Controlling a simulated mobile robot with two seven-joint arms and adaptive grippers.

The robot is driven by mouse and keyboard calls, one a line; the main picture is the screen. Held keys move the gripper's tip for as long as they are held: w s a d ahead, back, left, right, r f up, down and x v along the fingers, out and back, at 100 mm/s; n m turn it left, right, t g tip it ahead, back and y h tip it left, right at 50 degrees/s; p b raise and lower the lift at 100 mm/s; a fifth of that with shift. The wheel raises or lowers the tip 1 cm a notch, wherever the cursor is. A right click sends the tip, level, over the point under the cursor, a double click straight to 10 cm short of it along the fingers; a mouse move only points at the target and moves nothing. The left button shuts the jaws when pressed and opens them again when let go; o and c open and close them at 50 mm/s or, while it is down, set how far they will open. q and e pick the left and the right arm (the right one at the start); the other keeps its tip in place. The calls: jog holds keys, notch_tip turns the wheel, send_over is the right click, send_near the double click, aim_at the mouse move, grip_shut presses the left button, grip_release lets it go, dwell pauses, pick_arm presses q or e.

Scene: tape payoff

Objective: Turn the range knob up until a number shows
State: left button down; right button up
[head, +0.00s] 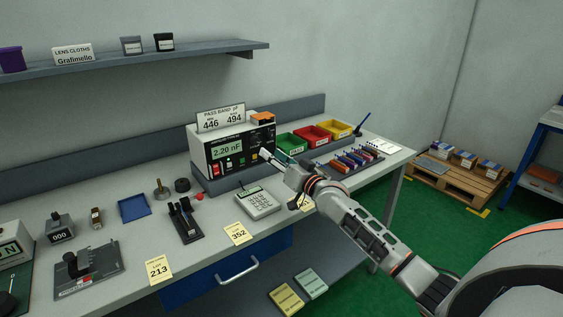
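The meter (202,153) is a white box with a dark front panel on the bench, on a grey riser. Its green display (227,151) reads what looks like 2.20 nF. Red, green and yellow buttons sit along the panel's lower part. My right gripper (264,154) reaches in from the right, with its fingertips at the right part of the panel. The range knob cannot be made out; the fingertips may cover it. Whether they touch or grip anything is too small to tell. My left gripper is out of view.
A sign reading 446 and 494 (221,118) and an orange item (262,118) are on top of the meter. Green, red and yellow bins (313,136) are to the right. Yellow cards line the bench's front edge.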

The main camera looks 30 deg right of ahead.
jog(key=shift+s+d+f, duration=0.1)
jog(key=shift+s+d, duration=0.05)
jog(key=shift+s, duration=0.85)
jog(key=shift+s+d+f, duration=0.1)
jog(key=shift+s, duration=0.9)
